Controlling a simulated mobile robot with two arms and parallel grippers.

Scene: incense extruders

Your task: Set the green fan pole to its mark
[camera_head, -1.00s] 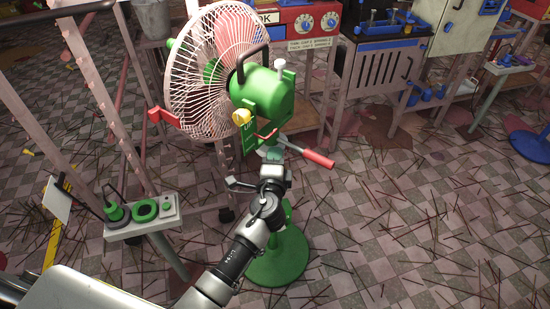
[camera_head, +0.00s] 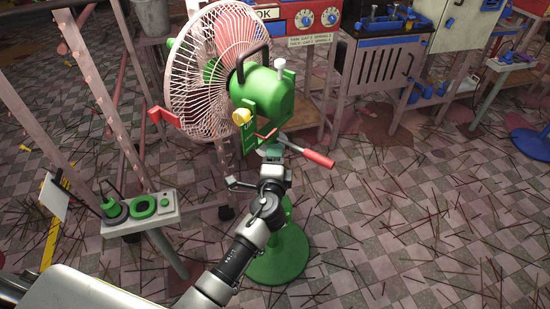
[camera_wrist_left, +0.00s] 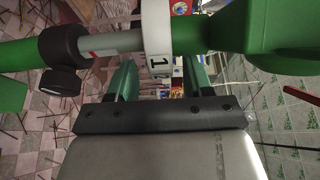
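The green fan (camera_head: 262,92) with its white cage stands upright on a round green base (camera_head: 279,258). Its pole is mostly hidden by my left arm in the head view. In the left wrist view the pole lies sideways: a grey inner tube (camera_wrist_left: 108,42), a black collar with a knob (camera_wrist_left: 62,58), and a white ring marked "1" (camera_wrist_left: 156,40). My left gripper (camera_head: 272,154) is just below the fan head. Its green fingers (camera_wrist_left: 160,80) are apart, one on each side of the ring in the picture; contact cannot be told. My right gripper is not in view.
A red-handled lever (camera_head: 318,158) sticks out right of the fan. A control box with green parts (camera_head: 150,218) stands at left beside a pink metal frame (camera_head: 112,90). Machines (camera_head: 385,65) line the back. The tiled floor at right is open, strewn with thin sticks.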

